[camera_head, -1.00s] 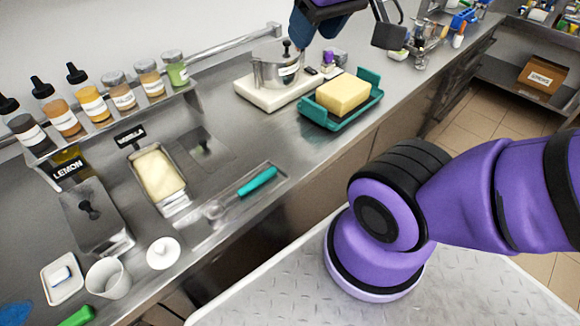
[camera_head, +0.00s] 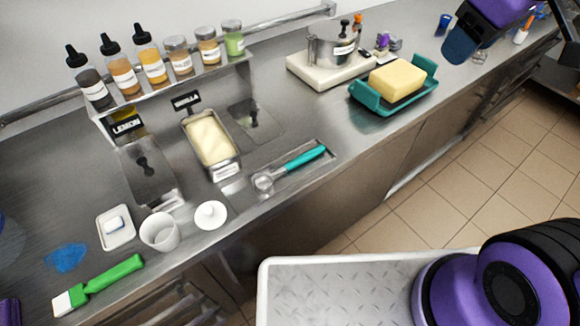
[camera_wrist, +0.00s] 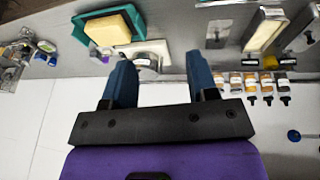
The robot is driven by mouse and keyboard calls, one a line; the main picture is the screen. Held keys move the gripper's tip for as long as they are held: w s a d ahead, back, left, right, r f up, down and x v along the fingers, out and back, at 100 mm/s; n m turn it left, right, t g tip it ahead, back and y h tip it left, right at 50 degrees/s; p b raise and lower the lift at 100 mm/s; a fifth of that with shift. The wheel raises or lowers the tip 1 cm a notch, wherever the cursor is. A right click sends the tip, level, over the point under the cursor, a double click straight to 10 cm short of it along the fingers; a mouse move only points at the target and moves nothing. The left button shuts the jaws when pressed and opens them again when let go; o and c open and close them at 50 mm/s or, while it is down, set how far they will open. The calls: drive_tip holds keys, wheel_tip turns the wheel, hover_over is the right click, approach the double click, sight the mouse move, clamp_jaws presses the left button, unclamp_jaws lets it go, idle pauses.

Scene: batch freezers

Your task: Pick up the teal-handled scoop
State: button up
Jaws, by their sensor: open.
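The teal-handled scoop (camera_head: 303,159) lies in a shallow metal tray (camera_head: 322,166) near the counter's front edge in the head view. Its metal bowl points left and its handle points up and to the right. My gripper (camera_wrist: 161,78) is open and empty in the wrist view, with its two blue fingers apart. In the head view, a blue finger (camera_head: 459,46) shows at the top right, beyond the butter tray and well away from the scoop. I cannot make out the scoop in the wrist view.
A teal tray with butter (camera_head: 398,82) and a pot on a white base (camera_head: 327,50) stand right of the scoop. A vanilla tub (camera_head: 211,141), white cup (camera_head: 160,232), white lid (camera_head: 210,215) and green-handled brush (camera_head: 105,283) are left. Bottles line the rear shelf.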

drive_tip(key=w+a+f+n+g, duration=0.1)
drive_tip(key=w+a+f+n, duration=0.4)
drive_tip(key=a, duration=0.1)
drive_tip(key=n+g, duration=0.3)
drive_tip(key=n, duration=1)
hover_over(301, 157)
wheel_tip(301, 157, down, 20)
drive_tip(key=shift+h, duration=0.3)
drive_tip(key=f, duration=0.5)
drive_tip(key=shift+s+a, duration=0.1)
drive_tip(key=shift+s, duration=0.1)
drive_tip(key=shift+w+f, duration=0.2)
drive_tip(key=shift+f, duration=2.65)
clamp_jaws()
